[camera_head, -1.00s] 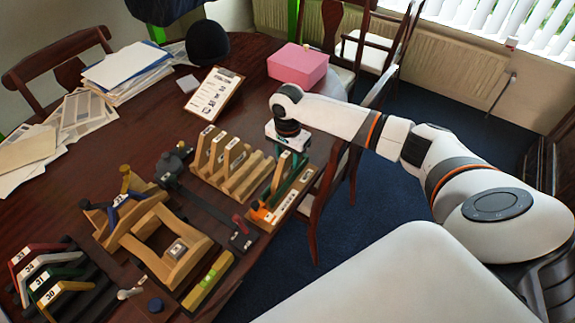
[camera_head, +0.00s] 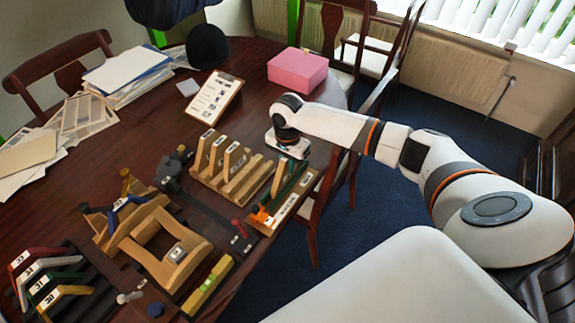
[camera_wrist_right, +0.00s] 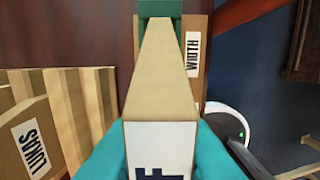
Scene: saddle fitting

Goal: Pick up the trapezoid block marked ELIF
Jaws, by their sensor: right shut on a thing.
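A pale wooden trapezoid block (camera_wrist_right: 165,80) fills the middle of the right wrist view. A white label on its near end shows a large F; the rest of the word is cut off. My right gripper (camera_wrist_right: 160,155) is shut on the block, with a teal finger along each side. In the head view my right gripper (camera_head: 290,150) is above the right end of the wooden racks. There the block is mostly hidden by the gripper. My left gripper is not in view.
A wooden rack (camera_head: 247,190) with several upright labelled blocks stands left of the gripper. A tray marked WIDTH (camera_wrist_right: 193,60) lies below the held block. A pink box (camera_head: 298,70) and a clipboard (camera_head: 213,97) lie farther back. The saddle stand (camera_head: 170,255) is front left.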

